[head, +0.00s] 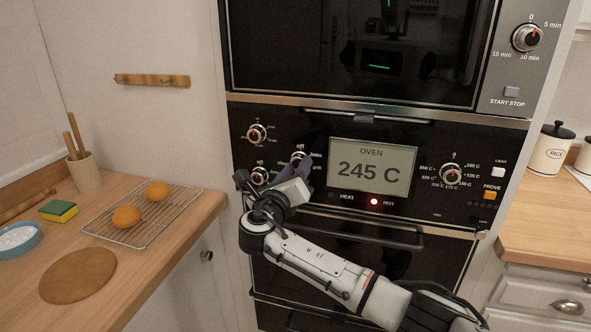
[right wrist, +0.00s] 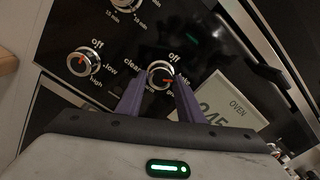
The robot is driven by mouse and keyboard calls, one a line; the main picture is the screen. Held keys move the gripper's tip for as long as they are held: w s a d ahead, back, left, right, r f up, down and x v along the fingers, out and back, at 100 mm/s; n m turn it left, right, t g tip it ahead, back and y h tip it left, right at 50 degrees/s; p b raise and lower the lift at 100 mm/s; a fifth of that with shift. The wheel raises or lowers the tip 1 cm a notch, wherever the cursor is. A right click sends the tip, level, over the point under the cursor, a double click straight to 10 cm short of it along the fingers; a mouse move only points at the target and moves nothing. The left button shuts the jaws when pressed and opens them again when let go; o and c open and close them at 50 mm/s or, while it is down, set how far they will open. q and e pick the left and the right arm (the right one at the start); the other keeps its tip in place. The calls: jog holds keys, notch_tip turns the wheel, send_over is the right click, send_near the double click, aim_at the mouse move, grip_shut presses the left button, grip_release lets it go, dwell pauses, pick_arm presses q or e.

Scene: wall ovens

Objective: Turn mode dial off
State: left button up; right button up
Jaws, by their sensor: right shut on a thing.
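The mode dial (head: 298,157) is a round metal-rimmed knob on the black oven panel, left of the display. In the right wrist view the dial (right wrist: 160,75) has "off" printed above it, with "clean" to its left and other labels at lower right. A red mark shows on its face; it does not clearly point at "off". My right gripper (head: 303,167) reaches the panel, and its purple fingers (right wrist: 158,92) are shut on the dial from both sides. In the head view the gripper partly hides the dial. My left gripper is not in view.
The oven display (head: 371,170) reads 245 C, with a lit red light (head: 374,201) below. Two other knobs (head: 257,134) (head: 259,176) sit close left of the gripper. The oven handle (head: 355,234) runs below the panel. A wooden counter (head: 190,222) stands left.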

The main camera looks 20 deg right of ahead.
jog(key=n, duration=0.9)
jog(key=shift+s+d+r+n, duration=0.1)
jog(key=shift+n, duration=1.2)
jog(key=o, duration=1.1)
jog(key=shift+c, duration=0.2)
jog(key=v, duration=1)
